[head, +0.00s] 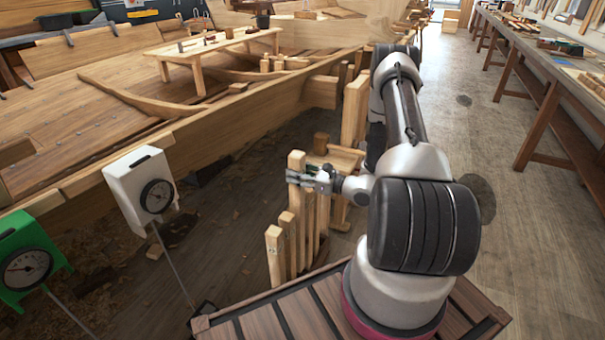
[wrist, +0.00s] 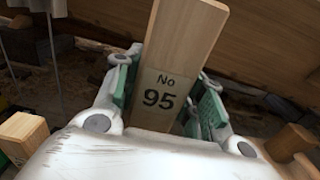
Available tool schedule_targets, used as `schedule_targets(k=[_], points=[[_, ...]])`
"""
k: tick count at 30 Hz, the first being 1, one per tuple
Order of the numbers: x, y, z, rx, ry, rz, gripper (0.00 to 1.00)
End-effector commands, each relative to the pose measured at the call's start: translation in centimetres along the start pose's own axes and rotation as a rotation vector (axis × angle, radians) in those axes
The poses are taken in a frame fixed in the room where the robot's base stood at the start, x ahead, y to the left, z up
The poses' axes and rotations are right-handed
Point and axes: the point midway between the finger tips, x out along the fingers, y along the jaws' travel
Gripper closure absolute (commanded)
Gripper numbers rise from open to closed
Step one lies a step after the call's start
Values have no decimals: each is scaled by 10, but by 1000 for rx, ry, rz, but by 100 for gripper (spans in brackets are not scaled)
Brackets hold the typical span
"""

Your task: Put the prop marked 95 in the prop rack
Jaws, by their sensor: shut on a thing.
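The prop marked 95 (wrist: 172,80) is a pale wooden post with "No 95" in dark print, filling the middle of the wrist view. My gripper (wrist: 165,100) is shut on it, with a green-padded finger on each side. In the head view my gripper (head: 308,178) holds the upper part of this upright post (head: 296,162). Several shorter wooden posts (head: 275,255) stand in a row close by, in what looks like the prop rack (head: 318,256). The lower end of the held prop is hidden among them, so I cannot tell what it rests on.
The wooden hull (head: 250,95) lies along the left and back. A white gauge box (head: 140,185) and a green gauge box (head: 28,262) stand on thin stems at the left. Workbenches (head: 540,100) line the right wall.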

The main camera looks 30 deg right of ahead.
Motion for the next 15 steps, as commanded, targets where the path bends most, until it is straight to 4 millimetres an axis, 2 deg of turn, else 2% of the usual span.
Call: schedule_targets(k=[15], points=[[0, 0, -30, -1, -1, 0, 100]])
